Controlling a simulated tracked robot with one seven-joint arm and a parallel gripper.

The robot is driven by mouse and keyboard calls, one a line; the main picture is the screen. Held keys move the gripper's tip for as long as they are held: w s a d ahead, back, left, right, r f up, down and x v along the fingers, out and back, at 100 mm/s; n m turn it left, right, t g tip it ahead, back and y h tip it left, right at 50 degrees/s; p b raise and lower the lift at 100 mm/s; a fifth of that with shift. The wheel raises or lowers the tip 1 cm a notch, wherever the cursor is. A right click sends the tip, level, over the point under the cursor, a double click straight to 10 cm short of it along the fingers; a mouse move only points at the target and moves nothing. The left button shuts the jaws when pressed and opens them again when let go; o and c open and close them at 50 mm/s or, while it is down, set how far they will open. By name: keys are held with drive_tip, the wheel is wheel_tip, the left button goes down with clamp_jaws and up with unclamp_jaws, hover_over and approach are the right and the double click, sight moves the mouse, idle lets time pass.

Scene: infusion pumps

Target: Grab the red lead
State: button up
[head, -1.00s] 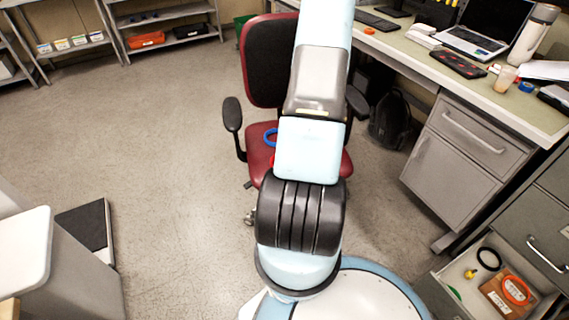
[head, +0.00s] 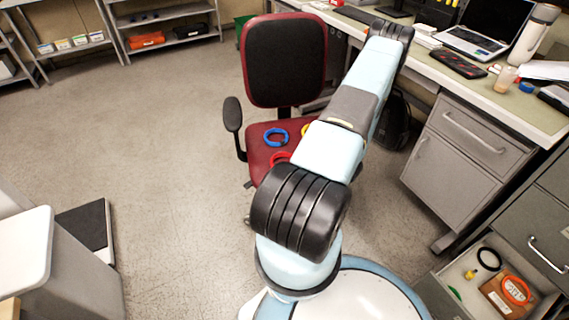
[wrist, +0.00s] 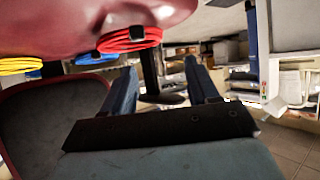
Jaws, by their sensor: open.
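The red lead (head: 280,158) is a coil on the red seat of the office chair (head: 285,60), partly hidden behind my arm. In the wrist view the red lead (wrist: 130,38) shows near the top, bundled by a black tie, against the red seat. A blue lead (head: 276,137) lies behind it, and a yellow lead (head: 306,129) is partly hidden by my arm. In the wrist view, my gripper (wrist: 162,88) has its two fingers wide apart with nothing between them. The red lead is apart from the fingers, up and left of the gap. The head view does not show my gripper.
The chair's armrest (head: 232,113) stands left of the seat. A desk (head: 500,100) with a laptop (head: 483,35) is at the right. Below it an open drawer (head: 462,270) holds a black coil (head: 489,258) and an orange-red coil (head: 515,290).

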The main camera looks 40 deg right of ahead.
drive_tip(key=x, duration=1.2)
drive_tip(key=shift+d, duration=0.1)
drive_tip(key=shift+c, duration=0.4)
drive_tip(key=shift+s+d+f, duration=0.15)
clamp_jaws()
